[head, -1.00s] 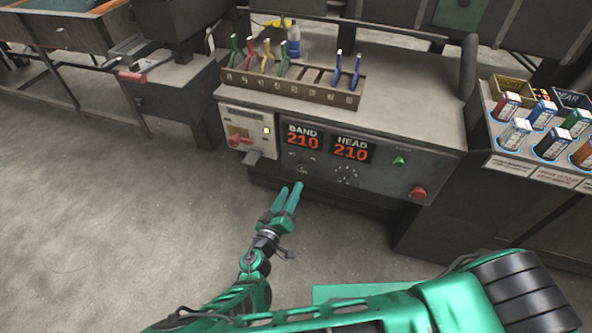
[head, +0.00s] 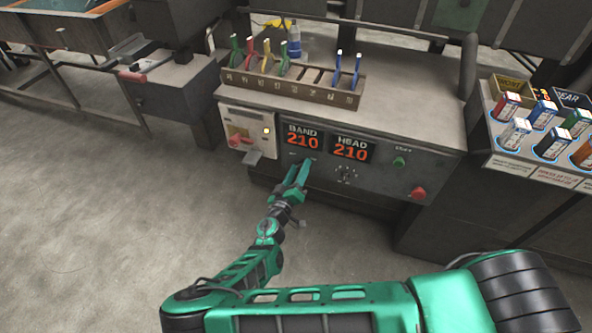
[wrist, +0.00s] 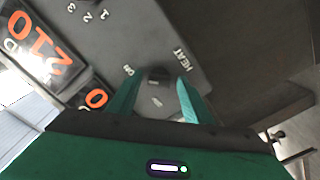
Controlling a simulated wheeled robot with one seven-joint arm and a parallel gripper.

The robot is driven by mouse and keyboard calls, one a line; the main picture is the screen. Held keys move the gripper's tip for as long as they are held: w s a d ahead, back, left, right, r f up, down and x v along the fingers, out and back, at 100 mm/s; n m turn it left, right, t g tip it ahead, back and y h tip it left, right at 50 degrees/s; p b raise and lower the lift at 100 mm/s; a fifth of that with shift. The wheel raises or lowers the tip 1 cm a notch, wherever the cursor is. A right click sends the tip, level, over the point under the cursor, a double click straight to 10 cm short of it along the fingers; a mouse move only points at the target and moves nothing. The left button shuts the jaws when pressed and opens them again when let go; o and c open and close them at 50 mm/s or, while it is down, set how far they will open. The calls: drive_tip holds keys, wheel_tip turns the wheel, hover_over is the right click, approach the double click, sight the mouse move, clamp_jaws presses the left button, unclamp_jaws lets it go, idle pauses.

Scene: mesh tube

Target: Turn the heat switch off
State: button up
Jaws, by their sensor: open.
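The heat switch (wrist: 157,74) is a small dark knob on the dark control panel (wrist: 215,62). The word HEAT is printed beside it, and small position marks sit around it. In the wrist view the knob shows between the two fingertips of my gripper (wrist: 156,88). My gripper is open, with one green finger on each side of the knob; I cannot tell whether either touches it. In the head view my gripper (head: 301,166) is at the panel front, below the BAND display (head: 302,138), and it hides the switch.
The HEAD display (head: 350,149) reads 210, as does BAND. A numbered dial (head: 346,174), green button (head: 399,162) and red knob (head: 418,193) lie to the right. The floor in front is clear.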

drive_tip(key=c, duration=1.1)
drive_tip(key=shift+o, duration=0.2)
drive_tip(key=shift+a, duration=0.35)
drive_tip(key=shift+d, duration=0.15)
